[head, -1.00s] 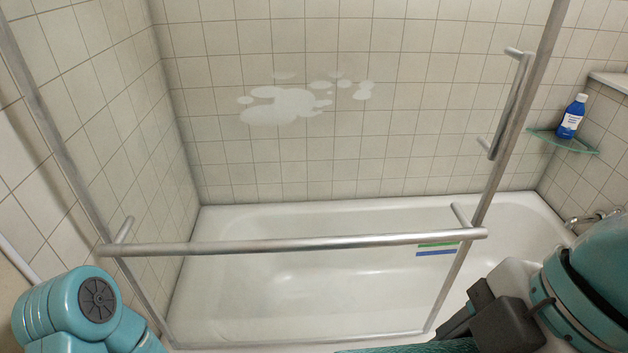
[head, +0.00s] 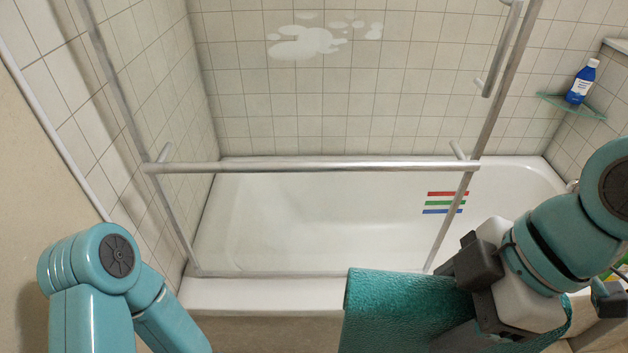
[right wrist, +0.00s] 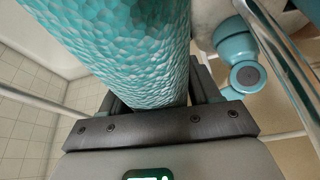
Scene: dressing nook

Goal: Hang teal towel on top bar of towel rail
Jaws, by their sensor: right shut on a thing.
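The teal towel (head: 400,305) hangs from my right gripper (head: 474,275) at the lower right of the head view. Its lower end is cut off by the frame. My right gripper is shut on it, and in the right wrist view the towel (right wrist: 130,50) runs out between the fingers. A horizontal metal bar (head: 310,167) on short posts spans the frame in front of the bathtub and is bare. The towel shows below and right of it in the picture, apart from it. I cannot tell whether this is the rail's top bar. My left gripper is out of view.
A white bathtub (head: 330,215) lies behind the bar. A blue bottle (head: 581,82) stands on a glass corner shelf (head: 572,107). The space just above the bar looks clear.

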